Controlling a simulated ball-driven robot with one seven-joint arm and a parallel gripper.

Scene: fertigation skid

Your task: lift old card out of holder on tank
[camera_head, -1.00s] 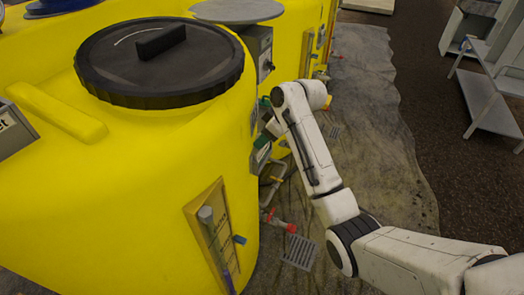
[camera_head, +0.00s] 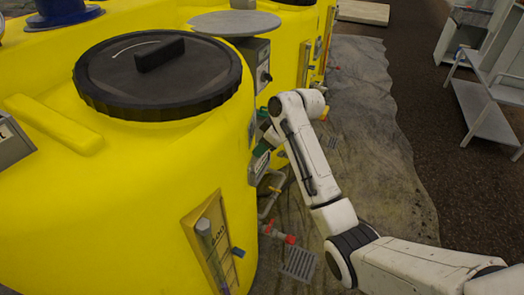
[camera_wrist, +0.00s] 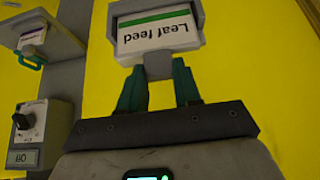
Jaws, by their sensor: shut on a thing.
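The card (camera_wrist: 160,36), white with a green band, reads "Leaf feed" upside down in the wrist view. It sits in a grey holder (camera_wrist: 198,18) on the yellow tank (camera_wrist: 245,60). My gripper (camera_wrist: 160,70) has its two teal fingers shut on a small grey tab at the card's edge nearest me. Whether the tab belongs to the card is hard to tell. In the head view, my gripper (camera_head: 268,136) is beside the front tank (camera_head: 120,200), partly hidden by my arm, with the card (camera_head: 259,164) just below it.
The wrist view shows another holder (camera_wrist: 65,42) with white cards and a green clip at left, and a knob box (camera_wrist: 45,115) marked OFF. In the head view, pipes with a red-handled valve (camera_head: 278,234) stand below my arm. A grey shelf rack (camera_head: 480,115) stands far right.

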